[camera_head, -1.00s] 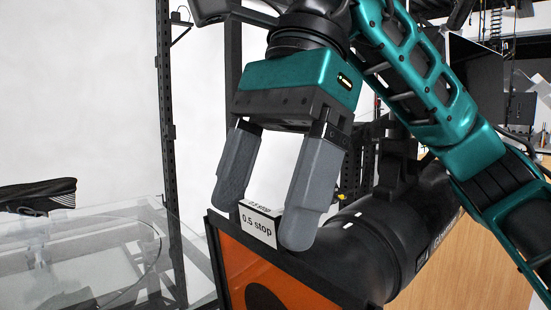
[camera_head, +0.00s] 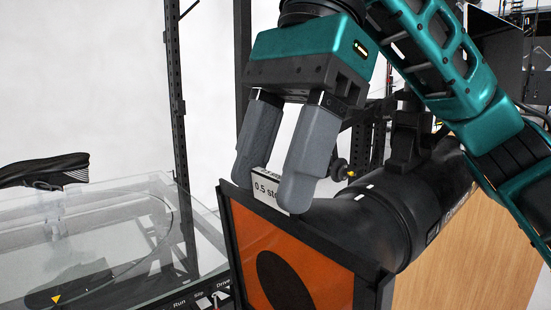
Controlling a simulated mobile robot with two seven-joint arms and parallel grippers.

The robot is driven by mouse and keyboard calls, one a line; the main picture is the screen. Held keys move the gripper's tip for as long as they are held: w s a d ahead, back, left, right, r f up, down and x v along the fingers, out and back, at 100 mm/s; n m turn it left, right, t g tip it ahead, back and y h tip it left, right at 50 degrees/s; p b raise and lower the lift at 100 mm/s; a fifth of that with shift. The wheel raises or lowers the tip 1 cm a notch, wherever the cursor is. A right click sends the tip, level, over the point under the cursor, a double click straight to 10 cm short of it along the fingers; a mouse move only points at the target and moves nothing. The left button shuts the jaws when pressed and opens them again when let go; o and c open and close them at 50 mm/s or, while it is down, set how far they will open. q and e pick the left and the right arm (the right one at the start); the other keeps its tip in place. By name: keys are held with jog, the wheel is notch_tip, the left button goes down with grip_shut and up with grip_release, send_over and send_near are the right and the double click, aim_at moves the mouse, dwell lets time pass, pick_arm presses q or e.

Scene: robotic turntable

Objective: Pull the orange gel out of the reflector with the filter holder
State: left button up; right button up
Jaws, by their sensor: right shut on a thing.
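The orange gel (camera_head: 322,272) sits upright in a black filter holder (camera_head: 310,236) at the bottom centre. A dark oval shows on or through it. The holder is at the front of the black reflector (camera_head: 395,215), which lies to its right and behind. A white tab (camera_head: 265,193) marked "0.5 stop", partly covered, stands up at the holder's top edge. My right gripper (camera_head: 270,192) comes down from above, with its two grey fingers on either side of the tab, shut on it. The gel's lower part is cut off by the frame. My left gripper is not in view.
A glass-topped turntable (camera_head: 105,215) stands at the left, with a dark shoe (camera_head: 45,170) above it. A black perforated post (camera_head: 177,110) rises behind. A yellow-tipped knob (camera_head: 350,174) is just right of my fingers. A wooden panel (camera_head: 450,260) is at the lower right.

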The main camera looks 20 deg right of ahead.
jog(key=shift+r+p, duration=0.65)
jog(key=shift+r, duration=0.1)
jog(key=shift+s+a+r+p, duration=0.1)
jog(key=shift+a+r+p, duration=0.05)
jog(key=shift+r+p, duration=0.95)
jog(key=shift+a+r+p, duration=0.15)
jog(key=shift+r+p, duration=0.75)
jog(key=shift+r, duration=0.25)
notch_tip(320, 180, up, 14)
jog(key=a, duration=0.1)
jog(key=shift+s+a, duration=0.2)
jog(key=shift+s, duration=0.05)
dwell(1.3)
jog(key=shift+r, duration=0.1)
